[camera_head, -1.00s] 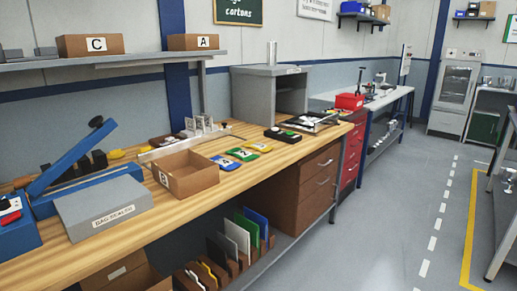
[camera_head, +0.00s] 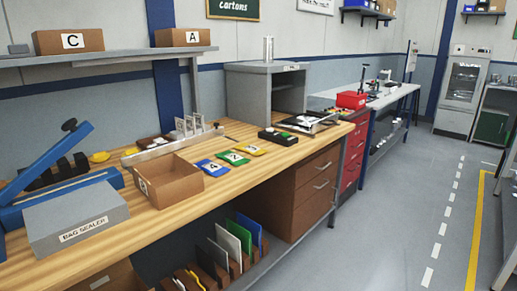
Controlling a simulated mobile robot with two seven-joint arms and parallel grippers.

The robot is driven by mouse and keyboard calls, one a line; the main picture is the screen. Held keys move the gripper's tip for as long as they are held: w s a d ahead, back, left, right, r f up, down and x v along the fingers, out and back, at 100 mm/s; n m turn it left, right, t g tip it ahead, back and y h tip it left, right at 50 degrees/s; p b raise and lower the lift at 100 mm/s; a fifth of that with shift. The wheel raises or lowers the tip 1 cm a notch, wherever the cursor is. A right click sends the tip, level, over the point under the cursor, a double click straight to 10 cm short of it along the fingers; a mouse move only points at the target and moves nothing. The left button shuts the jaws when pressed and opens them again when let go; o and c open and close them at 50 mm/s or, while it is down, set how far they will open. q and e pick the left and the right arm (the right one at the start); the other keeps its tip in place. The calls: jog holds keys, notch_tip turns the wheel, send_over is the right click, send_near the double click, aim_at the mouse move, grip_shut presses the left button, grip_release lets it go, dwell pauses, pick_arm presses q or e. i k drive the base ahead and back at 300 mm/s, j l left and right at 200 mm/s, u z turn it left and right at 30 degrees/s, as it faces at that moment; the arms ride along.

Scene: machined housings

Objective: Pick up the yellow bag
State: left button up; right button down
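The yellow bag (camera_head: 250,149) lies flat on the wooden workbench (camera_head: 164,223), with a dark mark on its face. It is the rightmost of a row of three small flat bags. The green bag (camera_head: 233,158) lies just left of it, and the blue bag (camera_head: 212,168) is left of the green one. Neither of my grippers is in view.
An open cardboard box (camera_head: 187,190) stands left of the bags. A black button box (camera_head: 278,136) sits right of the yellow bag. A grey bag sealer (camera_head: 78,215) is at the left. Open floor (camera_head: 385,220) lies right of the bench.

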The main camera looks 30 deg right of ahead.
aim_at(254, 150)
jog(key=i+l, duration=0.1)
jog(key=l, duration=0.3)
jog(key=i+l, duration=0.15)
jog(key=l, duration=0.2)
jog(key=i+l, duration=0.1)
jog(key=l, duration=0.3)
jog(key=i+l, duration=0.1)
jog(key=l, duration=0.3)
jog(key=i+l, duration=0.1)
jog(key=l, duration=0.3)
jog(key=i+l, duration=0.15)
jog(key=l, duration=0.2)
jog(key=i+l, duration=0.1)
jog(key=l, duration=0.3)
jog(key=i+l, duration=0.1)
jog(key=l, duration=0.3)
